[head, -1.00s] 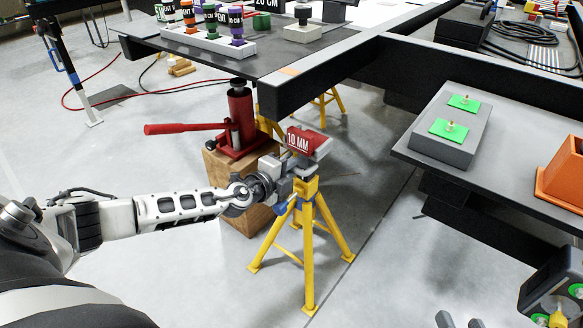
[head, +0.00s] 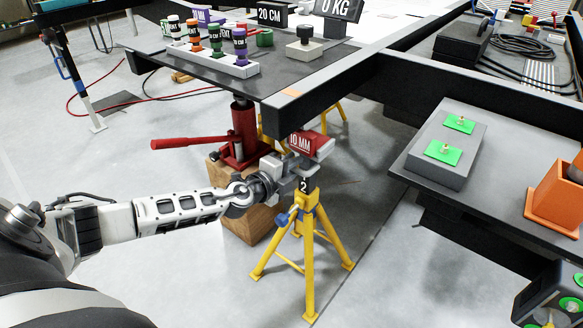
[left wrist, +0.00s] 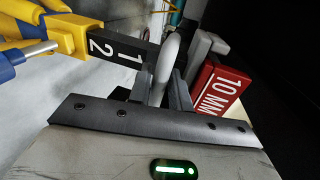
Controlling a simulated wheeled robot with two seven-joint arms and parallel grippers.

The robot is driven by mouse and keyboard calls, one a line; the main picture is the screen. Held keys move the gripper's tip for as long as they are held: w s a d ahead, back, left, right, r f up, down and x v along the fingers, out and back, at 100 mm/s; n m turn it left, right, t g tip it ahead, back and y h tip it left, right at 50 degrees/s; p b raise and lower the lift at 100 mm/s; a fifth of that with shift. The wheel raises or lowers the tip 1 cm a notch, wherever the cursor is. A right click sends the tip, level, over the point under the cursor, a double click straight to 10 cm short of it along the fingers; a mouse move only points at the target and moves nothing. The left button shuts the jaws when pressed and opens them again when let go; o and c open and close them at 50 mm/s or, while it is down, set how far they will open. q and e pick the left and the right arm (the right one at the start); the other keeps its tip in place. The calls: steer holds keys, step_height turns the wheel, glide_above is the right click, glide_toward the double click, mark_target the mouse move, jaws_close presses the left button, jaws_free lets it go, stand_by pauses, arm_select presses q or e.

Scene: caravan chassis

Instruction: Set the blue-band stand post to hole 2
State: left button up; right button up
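The yellow tripod stand (head: 305,225) stands on the floor under the chassis beam, with a blue-and-silver pin (head: 288,216) at its collar. Its dark post (head: 304,185) stands upright above the collar, with a white 2 showing. In the left wrist view the post (left wrist: 122,62) shows 1 and 2, the 2 nearer the yellow collar (left wrist: 78,32). My left gripper (left wrist: 162,88) has its fingers on both sides of the post's grey loop handle (left wrist: 171,55), apparently shut on it. A red 10 MM sign (head: 302,143) is at the top. My right gripper is not seen.
The black chassis beam (head: 320,107) is close above the post. A red jack (head: 240,135) on a wooden block (head: 248,220) stands to the left. A grey block with green pads (head: 447,155) and an orange holder (head: 556,195) are on the right platform.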

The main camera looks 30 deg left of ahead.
arm_select(q)
steer(key=p+v, duration=0.1)
steer(key=v, duration=1.5)
steer(key=shift+p, duration=0.35)
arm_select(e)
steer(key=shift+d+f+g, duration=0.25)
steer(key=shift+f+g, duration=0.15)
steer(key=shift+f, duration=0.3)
arm_select(q)
steer(key=shift+a, duration=0.1)
